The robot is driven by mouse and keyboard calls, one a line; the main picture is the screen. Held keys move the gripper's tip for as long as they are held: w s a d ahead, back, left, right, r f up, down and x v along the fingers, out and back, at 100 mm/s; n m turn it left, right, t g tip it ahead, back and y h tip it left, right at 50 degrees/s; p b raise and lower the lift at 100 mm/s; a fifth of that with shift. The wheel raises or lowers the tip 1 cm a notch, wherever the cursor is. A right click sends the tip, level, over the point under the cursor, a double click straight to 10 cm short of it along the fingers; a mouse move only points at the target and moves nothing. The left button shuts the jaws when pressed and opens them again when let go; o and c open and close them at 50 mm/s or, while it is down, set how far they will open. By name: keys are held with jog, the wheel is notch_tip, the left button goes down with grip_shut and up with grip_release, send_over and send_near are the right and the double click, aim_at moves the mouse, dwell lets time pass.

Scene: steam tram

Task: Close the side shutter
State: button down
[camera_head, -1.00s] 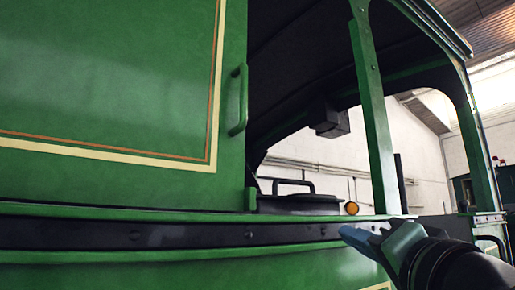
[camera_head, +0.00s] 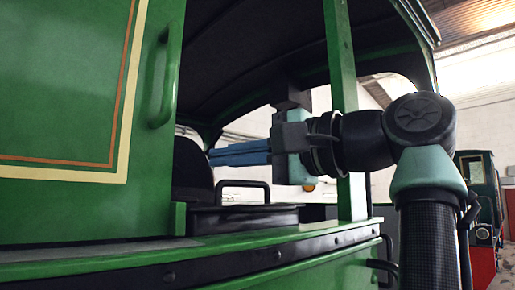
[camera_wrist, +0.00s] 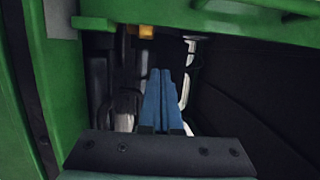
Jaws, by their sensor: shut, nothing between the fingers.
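The side shutter (camera_head: 62,110) is a green panel with orange and cream lining at the left of the head view. A green upright handle (camera_head: 165,82) is on it near its right edge. The cab opening to its right is uncovered. My gripper (camera_head: 212,157) has its blue fingers together and empty. They point left, above the sill, to the right of the handle and lower than it, with no visible contact. In the wrist view the closed fingers (camera_wrist: 160,75) point into a dark space. A green edge (camera_wrist: 190,22) crosses the top, probably the shutter's.
The green sill (camera_head: 240,243) runs below the opening. A green post (camera_head: 340,60) stands behind my wrist. A black box with a loop handle (camera_head: 243,217) lies beneath my gripper. A red and green vehicle (camera_head: 480,210) stands in the right background.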

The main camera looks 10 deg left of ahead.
jog(key=s+a, duration=0.1)
jog(key=a, duration=0.1)
jog(key=s+a, duration=0.1)
jog(key=shift+s+a, duration=0.35)
jog(key=shift+a, duration=0.05)
jog(key=shift+s, duration=0.1)
